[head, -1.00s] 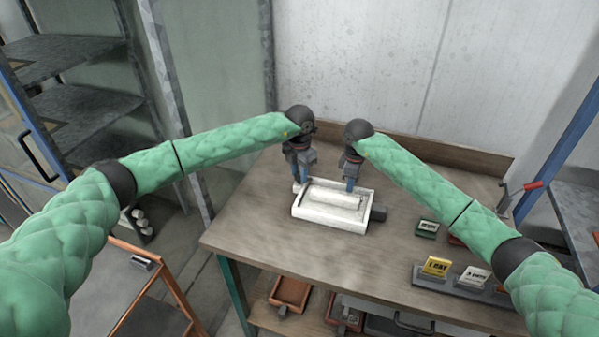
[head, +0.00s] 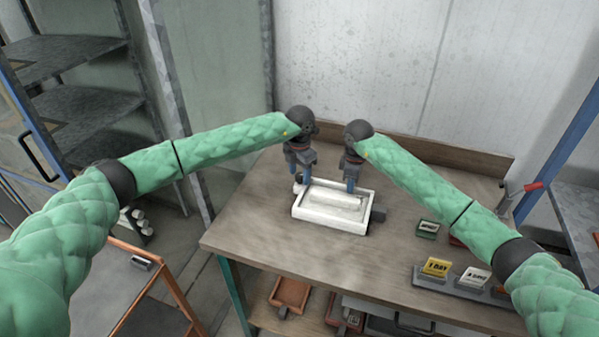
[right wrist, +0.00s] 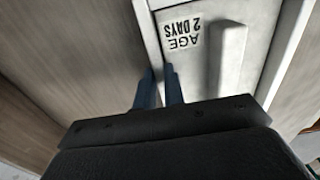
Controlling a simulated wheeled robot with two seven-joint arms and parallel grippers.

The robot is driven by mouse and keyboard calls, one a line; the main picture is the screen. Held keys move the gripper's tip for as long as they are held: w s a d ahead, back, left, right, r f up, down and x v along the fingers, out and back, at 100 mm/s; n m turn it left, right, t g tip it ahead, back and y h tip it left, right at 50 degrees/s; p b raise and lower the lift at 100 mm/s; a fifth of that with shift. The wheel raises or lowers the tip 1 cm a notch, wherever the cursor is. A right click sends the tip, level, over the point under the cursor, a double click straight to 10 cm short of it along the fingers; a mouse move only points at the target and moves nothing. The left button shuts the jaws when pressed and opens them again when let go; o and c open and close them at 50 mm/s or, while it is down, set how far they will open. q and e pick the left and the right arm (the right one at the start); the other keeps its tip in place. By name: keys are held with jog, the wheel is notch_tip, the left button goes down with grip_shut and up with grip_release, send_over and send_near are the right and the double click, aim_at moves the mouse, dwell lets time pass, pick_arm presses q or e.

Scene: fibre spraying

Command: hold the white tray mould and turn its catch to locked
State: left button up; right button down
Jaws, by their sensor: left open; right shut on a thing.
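The white tray mould (head: 333,222) lies on the wooden bench, its shallow inside facing up. My right gripper (head: 350,186) is shut on its far wall, right of the middle. In the right wrist view the blue fingers (right wrist: 160,88) straddle the pale wall (right wrist: 152,45), beside the lettering "AGE 2 DAYS". My left gripper (head: 301,180) points down, open, at the tray's far left corner, close to a small pale knob (head: 297,188). I cannot tell whether it touches. A dark block (head: 379,216) shows at the tray's right side. The catch's position cannot be made out.
The wooden bench (head: 270,240) is clear in front of the tray. To the right stand a small green box (head: 428,229) and a holder with a yellow "1 DAY" card (head: 437,266). A red-handled tool (head: 525,190) is at the bench's right edge.

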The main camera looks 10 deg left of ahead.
aim_at(300, 175)
pick_arm(q)
jog(key=n, duration=0.4)
jog(key=shift+n, duration=0.4)
jog(key=n, duration=0.5)
notch_tip(300, 175, up, 12)
jog(key=shift+n, duration=0.4)
